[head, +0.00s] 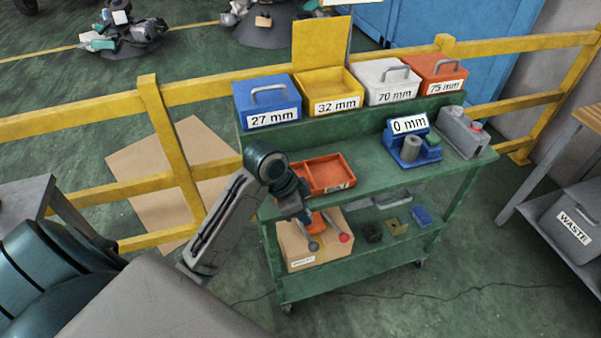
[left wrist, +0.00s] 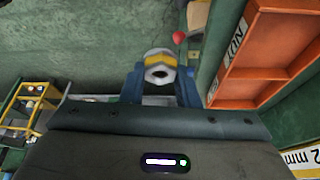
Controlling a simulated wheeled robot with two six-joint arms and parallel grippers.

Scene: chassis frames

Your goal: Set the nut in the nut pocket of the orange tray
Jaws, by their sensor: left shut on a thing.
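My left gripper (head: 305,214) is by the near edge of the green cart, at the left front of the orange tray (head: 341,160). In the left wrist view its blue fingers (left wrist: 161,84) are shut on the nut (left wrist: 160,74), a silver piece with a dark hole and a yellow band. The nut cannot be made out in the head view. The orange tray also shows in the left wrist view (left wrist: 232,73), to the right of the nut and apart from it. It has a divider and a white label reading NUT; its visible pockets look empty. My right gripper is out of view.
A blue holder (head: 418,155) with grey and green cylinders stands right of the tray. Blue (head: 267,97), yellow (head: 328,85), white and orange bins line the cart's back shelf. A cardboard box (head: 300,255) sits on the lower shelf. Bare green top lies between tray and holder.

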